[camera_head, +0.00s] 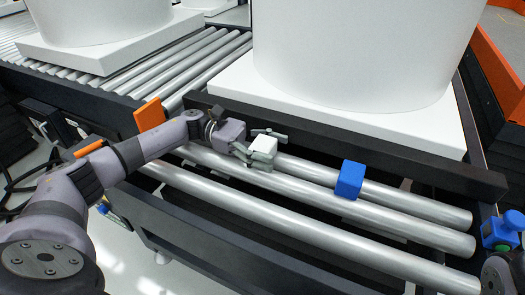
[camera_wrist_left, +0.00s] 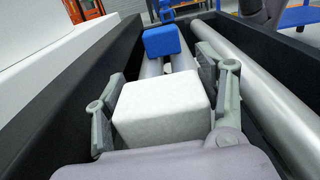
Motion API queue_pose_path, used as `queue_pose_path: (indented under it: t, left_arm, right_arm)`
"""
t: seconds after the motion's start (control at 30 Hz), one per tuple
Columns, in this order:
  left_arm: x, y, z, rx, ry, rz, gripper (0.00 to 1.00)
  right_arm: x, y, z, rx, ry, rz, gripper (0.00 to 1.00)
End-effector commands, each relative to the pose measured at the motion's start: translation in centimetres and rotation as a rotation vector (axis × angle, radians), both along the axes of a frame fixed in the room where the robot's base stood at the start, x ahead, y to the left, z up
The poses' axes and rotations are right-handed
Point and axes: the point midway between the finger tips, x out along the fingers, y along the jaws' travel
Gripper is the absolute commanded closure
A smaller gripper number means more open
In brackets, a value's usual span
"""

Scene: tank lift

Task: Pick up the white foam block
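The white foam block (camera_head: 263,145) sits on the metal rollers near the dark frame rail. It fills the middle of the left wrist view (camera_wrist_left: 165,108). My left gripper (camera_head: 265,146) is around the block, with one finger on each side. In the left wrist view, its fingers (camera_wrist_left: 168,105) are spread, with a narrow gap at the right side of the block; contact on the left side is hard to tell.
A blue block (camera_head: 349,179) rests on the rollers to the right, beyond the white block in the left wrist view (camera_wrist_left: 162,41). A large white tank (camera_head: 360,50) on a white slab (camera_head: 340,132) stands behind the rail. An orange plate (camera_head: 149,115) stands near my left arm.

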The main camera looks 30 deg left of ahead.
Motion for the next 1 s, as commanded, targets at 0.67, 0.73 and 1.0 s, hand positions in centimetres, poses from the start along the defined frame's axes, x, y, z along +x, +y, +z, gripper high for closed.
queue_pose_path:
  t: [0.67, 0.73, 1.0]
  left_arm:
    - [0.0, 0.0, 0.4, 0.0, 0.0, 0.0, 0.62]
    - [0.0, 0.0, 0.9, 0.0, -0.001, 0.0, 0.62]
    - [0.0, 0.0, 6.7, -0.001, -0.005, 0.0, 0.62]
  right_arm:
    - [-0.1, -0.1, 0.2, 0.002, -0.003, 0.0, 0.65]
    - [-0.1, -0.1, 0.4, 0.004, -0.005, 0.001, 0.65]
    - [1.5, -0.3, -0.6, 0.008, 0.089, 0.004, 0.65]
